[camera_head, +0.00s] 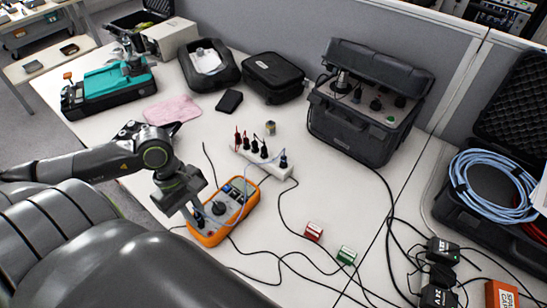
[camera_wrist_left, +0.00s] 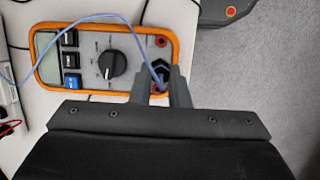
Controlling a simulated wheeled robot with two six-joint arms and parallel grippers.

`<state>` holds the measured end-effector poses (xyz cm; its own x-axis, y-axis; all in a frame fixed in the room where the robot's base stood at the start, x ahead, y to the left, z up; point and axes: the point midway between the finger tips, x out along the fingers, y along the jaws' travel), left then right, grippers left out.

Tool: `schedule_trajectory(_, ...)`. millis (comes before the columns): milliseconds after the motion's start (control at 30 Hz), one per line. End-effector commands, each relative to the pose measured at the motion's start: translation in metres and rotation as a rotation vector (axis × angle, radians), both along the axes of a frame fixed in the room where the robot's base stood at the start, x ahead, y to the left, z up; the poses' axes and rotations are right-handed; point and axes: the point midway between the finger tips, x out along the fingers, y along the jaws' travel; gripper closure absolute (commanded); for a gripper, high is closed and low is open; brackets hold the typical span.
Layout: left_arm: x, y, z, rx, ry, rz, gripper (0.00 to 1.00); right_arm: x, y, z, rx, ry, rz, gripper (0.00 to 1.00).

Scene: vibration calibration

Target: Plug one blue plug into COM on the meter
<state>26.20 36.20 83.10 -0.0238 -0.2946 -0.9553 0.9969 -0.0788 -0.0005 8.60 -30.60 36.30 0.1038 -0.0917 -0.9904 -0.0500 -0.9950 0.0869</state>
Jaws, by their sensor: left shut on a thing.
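The orange meter (camera_head: 240,228) lies on the table with its dial and display up. It also shows in the left wrist view (camera_wrist_left: 90,33), with a red-ringed jack at its upper right edge. My left gripper (camera_head: 196,218) is over the meter's near-left end, where the jacks are. In the left wrist view its fingers (camera_wrist_left: 161,88) are shut on a dark blue plug (camera_wrist_left: 160,73), whose light blue cable crosses the meter. The fingers hide the plug's tip, so I cannot tell whether it sits in a jack. My right gripper is not in view.
A white holder (camera_head: 276,172) behind the meter carries several red, black and blue plugs. Red (camera_head: 314,232) and green (camera_head: 346,256) blocks lie to the right among black cables. A pink cloth (camera_head: 172,110) and a large black case (camera_head: 352,143) are farther back.

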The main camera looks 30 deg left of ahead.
Motion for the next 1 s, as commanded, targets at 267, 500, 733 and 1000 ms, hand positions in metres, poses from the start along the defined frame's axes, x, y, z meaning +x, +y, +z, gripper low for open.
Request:
schedule_trajectory(267,-0.0002,-0.0001,-0.0011,0.0,0.0,0.0,1.0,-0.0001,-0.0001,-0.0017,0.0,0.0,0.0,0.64)
schedule_trajectory(500,-0.0001,0.0,-0.0019,0.0,0.0,0.0,1.0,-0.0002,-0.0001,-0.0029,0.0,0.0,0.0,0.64)
schedule_trajectory(733,-0.0002,0.0,-0.0038,0.0,0.0,0.0,1.0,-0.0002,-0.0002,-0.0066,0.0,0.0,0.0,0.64)
schedule_trajectory(1000,-0.0001,0.0,-0.0042,0.0,0.0,0.001,1.0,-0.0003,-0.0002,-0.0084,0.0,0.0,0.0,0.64)
